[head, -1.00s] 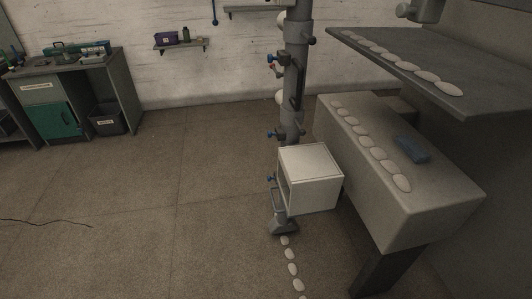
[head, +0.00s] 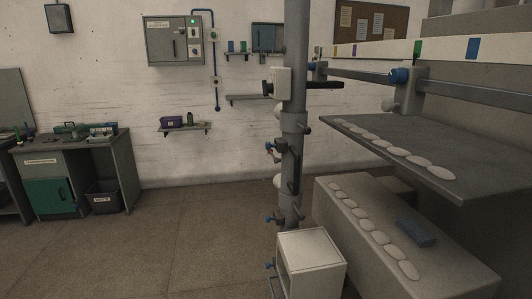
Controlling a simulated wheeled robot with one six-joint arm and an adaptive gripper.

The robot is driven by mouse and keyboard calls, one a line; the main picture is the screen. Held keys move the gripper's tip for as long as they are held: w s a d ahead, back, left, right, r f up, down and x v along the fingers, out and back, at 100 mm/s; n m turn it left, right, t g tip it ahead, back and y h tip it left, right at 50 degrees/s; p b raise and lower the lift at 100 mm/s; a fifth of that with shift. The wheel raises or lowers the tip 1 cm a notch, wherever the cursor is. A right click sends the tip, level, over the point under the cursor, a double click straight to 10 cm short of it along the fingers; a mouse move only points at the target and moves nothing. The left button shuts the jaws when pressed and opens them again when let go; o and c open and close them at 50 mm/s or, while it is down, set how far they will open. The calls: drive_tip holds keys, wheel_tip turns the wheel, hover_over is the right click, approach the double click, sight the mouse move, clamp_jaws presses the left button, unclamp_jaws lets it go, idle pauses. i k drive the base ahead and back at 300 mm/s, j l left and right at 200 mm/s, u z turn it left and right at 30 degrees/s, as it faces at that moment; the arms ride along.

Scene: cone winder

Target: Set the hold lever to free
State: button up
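No part is readably marked as the hold lever, and I cannot tell its setting. A dark horizontal bar (head: 319,85) sticks out to the right from the upper part of the grey post (head: 293,207), by a small pale box (head: 282,83). Lower on the post are small blue-tipped fittings (head: 270,146) and a dark upright handle-like part (head: 297,172). On the right, a blue knob (head: 399,75) sits on a grey bracket on the machine's rail. My gripper is not in view.
A white open-sided box (head: 311,262) sits low at the post. Two grey shelves with rows of white discs (head: 440,173) jut out at right; a blue cloth-like item (head: 416,233) lies on the lower one. Floor at left (head: 140,245) is clear before the workbench (head: 70,150).

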sight(276, 161)
drive_tip(key=k+j, duration=0.15)
drive_tip(key=j, duration=0.2)
drive_tip(key=k+j, duration=0.2)
drive_tip(key=j, duration=0.2)
drive_tip(key=k+j, duration=0.15)
drive_tip(key=j, duration=0.2)
drive_tip(key=j+z, duration=0.25)
drive_tip(key=j, duration=1.1)
drive_tip(key=i+j, duration=0.25)
drive_tip(key=i+j+z, duration=0.15)
drive_tip(key=j, duration=0.25)
drive_tip(key=i+j, duration=0.3)
drive_tip(key=i+j+z, duration=0.35)
drive_tip(key=i+j, duration=1.15)
drive_tip(key=i, duration=0.05)
